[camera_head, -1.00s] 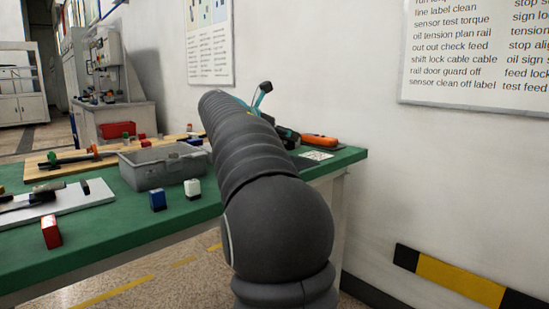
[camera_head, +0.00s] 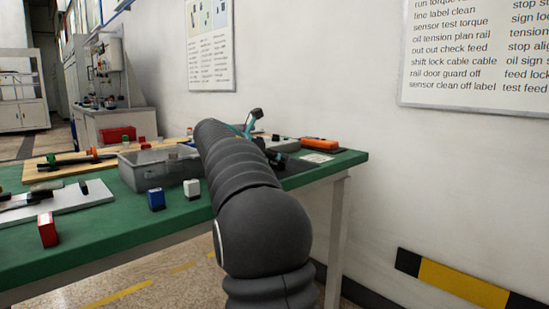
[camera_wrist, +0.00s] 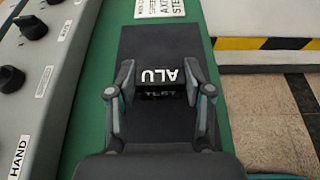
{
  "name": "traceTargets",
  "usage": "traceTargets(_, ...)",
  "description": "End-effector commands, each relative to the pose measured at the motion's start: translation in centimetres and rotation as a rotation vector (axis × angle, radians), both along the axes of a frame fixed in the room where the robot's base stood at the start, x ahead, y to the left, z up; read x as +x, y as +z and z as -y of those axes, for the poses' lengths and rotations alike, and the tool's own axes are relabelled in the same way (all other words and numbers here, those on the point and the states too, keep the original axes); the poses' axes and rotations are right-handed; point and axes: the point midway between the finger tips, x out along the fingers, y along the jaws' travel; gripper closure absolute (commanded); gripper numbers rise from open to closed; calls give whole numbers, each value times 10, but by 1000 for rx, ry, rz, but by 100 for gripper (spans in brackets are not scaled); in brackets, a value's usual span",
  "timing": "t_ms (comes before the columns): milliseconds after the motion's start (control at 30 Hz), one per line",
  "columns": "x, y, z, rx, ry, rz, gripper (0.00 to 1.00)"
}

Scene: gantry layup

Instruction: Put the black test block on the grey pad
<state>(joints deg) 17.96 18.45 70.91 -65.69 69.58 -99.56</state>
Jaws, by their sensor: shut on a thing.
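In the wrist view my gripper (camera_wrist: 159,80) is shut on the black test block (camera_wrist: 160,84), which carries white upside-down "ALU" lettering and dimmer lettering below. The block is over the dark grey pad (camera_wrist: 160,42), whose far part shows past the fingertips. I cannot tell whether the block touches the pad. In the head view my arm hides the block and most of the gripper; a teal and black part of the gripper shows behind the arm. The pad (camera_head: 300,166) shows there as a dark strip near the right end of the green bench.
A panel with black knobs (camera_wrist: 32,28) stands left of the pad. A white label card (camera_wrist: 160,9) lies beyond it. An orange tool (camera_head: 320,144) lies at the bench's back.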

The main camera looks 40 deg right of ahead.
Motion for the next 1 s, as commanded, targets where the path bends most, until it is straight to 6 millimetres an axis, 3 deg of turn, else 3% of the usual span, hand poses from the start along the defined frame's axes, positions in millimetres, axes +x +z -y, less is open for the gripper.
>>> traceTargets(133,0,-3,0,0,0,0,87)
traceTargets(167,0,-4,0,0,-1,0,46)
traceTargets(267,0,-4,0,0,0,0,24)
traceTargets(667,0,2,0,-1,1,1,24)
traceTargets(1000,-4,25,-55,-1,3,0,24)
